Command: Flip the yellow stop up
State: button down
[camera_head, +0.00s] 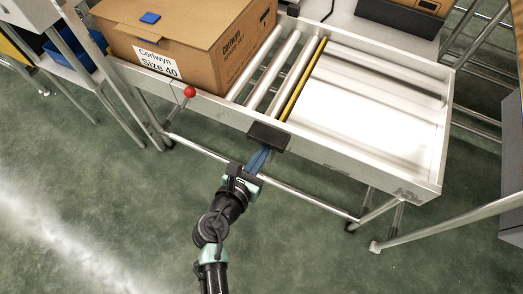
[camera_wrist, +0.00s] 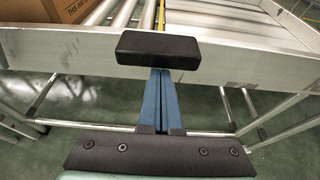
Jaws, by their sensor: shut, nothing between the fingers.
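The yellow stop (camera_head: 303,80) is a thin yellow bar lying across the conveyor (camera_head: 415,186) between the rollers and a flat pale plate. It also shows at the top of the wrist view (camera_wrist: 161,15). A black block (camera_head: 268,138) sits on the conveyor's near side rail, at the near end of the yellow bar; it is large in the wrist view (camera_wrist: 158,50). My gripper (camera_head: 257,160) has blue fingers pressed together with nothing between them. Its fingertips are at or just under the black block in the wrist view (camera_wrist: 160,75); contact cannot be told.
A cardboard box (camera_head: 205,50) with a "Corlwyn Size 40" label stands on the conveyor's left part. A red ball knob (camera_head: 190,92) stands out at the near rail. Metal legs and a crossbar (camera_head: 270,180) lie below. The green floor in front is clear.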

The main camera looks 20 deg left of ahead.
notch_tip(320, 180, up, 3)
jog(key=shift+w+r+p, duration=0.15)
jog(key=shift+r+p, duration=0.05)
jog(key=shift+p, duration=1.05)
jog(key=shift+f, duration=0.1)
send_near(265, 143)
jog(key=shift+s+f, duration=0.6)
jog(key=shift+f, duration=0.35)
jog(key=shift+s+f, duration=0.55)
jog(key=shift+f, duration=0.35)
